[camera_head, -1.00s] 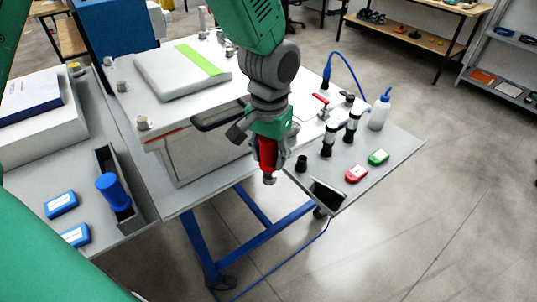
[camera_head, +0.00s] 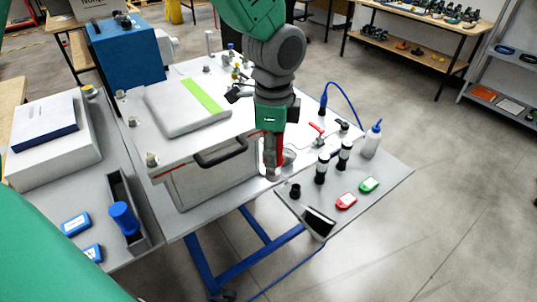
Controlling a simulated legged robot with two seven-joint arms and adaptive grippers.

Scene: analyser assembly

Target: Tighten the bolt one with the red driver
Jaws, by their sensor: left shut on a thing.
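My left gripper (camera_head: 271,150) hangs from the arm at the top middle, at the front right corner of the white case-like unit (camera_head: 215,176). It is shut on the red driver (camera_head: 281,143). Only a narrow red strip of the driver shows beside the grey fingers, and its tip is hard to make out. Bolt-like posts stand on the unit's top, among them one at the front left corner (camera_head: 152,159) and one on the left edge (camera_head: 133,121). I cannot tell which is bolt one. The front right corner is partly hidden by the gripper. My right gripper is not seen.
A grey lidded box (camera_head: 178,112) with a green stripe lies on the unit. A blue-capped tool (camera_head: 124,218) stands in the left trough.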

